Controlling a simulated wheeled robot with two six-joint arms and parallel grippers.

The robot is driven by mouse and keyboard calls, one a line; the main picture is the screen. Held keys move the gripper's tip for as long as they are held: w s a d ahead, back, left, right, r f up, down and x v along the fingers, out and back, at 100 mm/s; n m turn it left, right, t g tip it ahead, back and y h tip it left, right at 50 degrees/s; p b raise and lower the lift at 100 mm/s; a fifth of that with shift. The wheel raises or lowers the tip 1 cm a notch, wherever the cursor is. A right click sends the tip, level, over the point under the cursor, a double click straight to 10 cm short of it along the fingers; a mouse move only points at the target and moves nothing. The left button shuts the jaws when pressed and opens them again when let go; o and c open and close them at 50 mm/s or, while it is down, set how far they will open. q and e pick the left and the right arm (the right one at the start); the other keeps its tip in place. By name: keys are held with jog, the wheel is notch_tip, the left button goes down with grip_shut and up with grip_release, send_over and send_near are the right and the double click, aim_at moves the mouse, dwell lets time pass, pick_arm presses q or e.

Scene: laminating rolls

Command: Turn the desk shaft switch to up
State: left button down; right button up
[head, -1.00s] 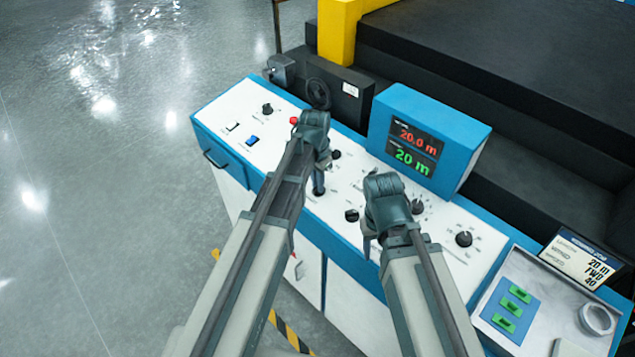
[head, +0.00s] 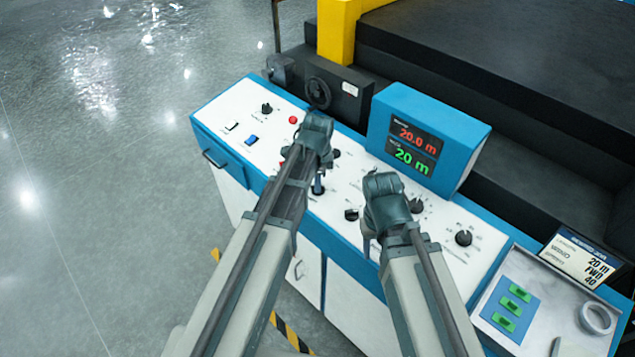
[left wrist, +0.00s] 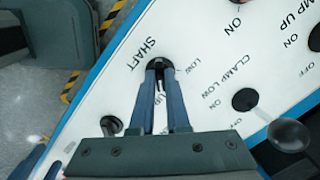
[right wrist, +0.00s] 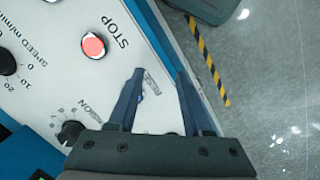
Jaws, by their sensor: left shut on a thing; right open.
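The shaft switch (left wrist: 161,68) is a dark round knob by the printed word SHAFT on the white desk panel, seen in the left wrist view. LOW is printed to its right and UP below it, partly behind a finger. My left gripper (left wrist: 160,66) is shut on this knob, its fingers on both sides of it. The fingers cover part of the knob, so I cannot tell where its pointer stands. In the head view my left gripper (head: 318,187) reaches down to the panel's front part. My right gripper (right wrist: 160,72) is open and empty above the panel.
The clamp low knob (left wrist: 245,99) is close to the right of the shaft switch. A red stop button (right wrist: 93,45) is near my right gripper. The display box (head: 428,143) rises behind the panel. A tray (head: 544,338) with green pieces stands at the right.

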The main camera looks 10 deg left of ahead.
pick_arm(q)
jog(key=shift+m, duration=0.3)
jog(key=c, duration=0.9)
grip_release()
notch_tip(320, 180, up, 14)
jog(key=s+p, duration=0.1)
jog(key=p, duration=1.2)
jog(key=shift+s+d+f+p, duration=0.15)
jog(key=shift+s+d+p, duration=0.05)
jog(key=shift+s+p, duration=0.15)
pick_arm(e)
notch_tip(320, 180, up, 14)
jog(key=shift+f, duration=0.15)
pick_arm(q)
jog(key=shift+f, duration=0.1)
pick_arm(e)
jog(key=shift+f, duration=0.1)
